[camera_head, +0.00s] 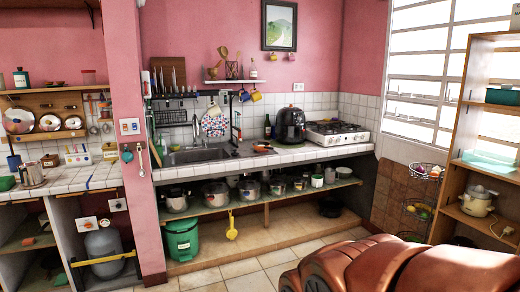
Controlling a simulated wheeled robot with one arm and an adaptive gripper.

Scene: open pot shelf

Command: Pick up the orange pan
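I cannot clearly make out an orange pan. A small flat orange-red thing (262,148) lies on the tiled counter, left of the black air fryer (291,125); it is too small to tell whether it is a pan. Several metal pots stand in a row on the open shelf under the counter, among them a pot with a lid (176,200) at the left and a wider pot (215,194) beside it. Smaller vessels stand toward the right of that shelf. My gripper is not in view.
A green bin (182,240) stands below the shelf, and a yellow ladle-like thing (232,228) hangs beside it. A large brown rounded form (400,268) fills the lower right; I cannot tell what it is. Tiled floor (245,275) shows clear in front of the shelf.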

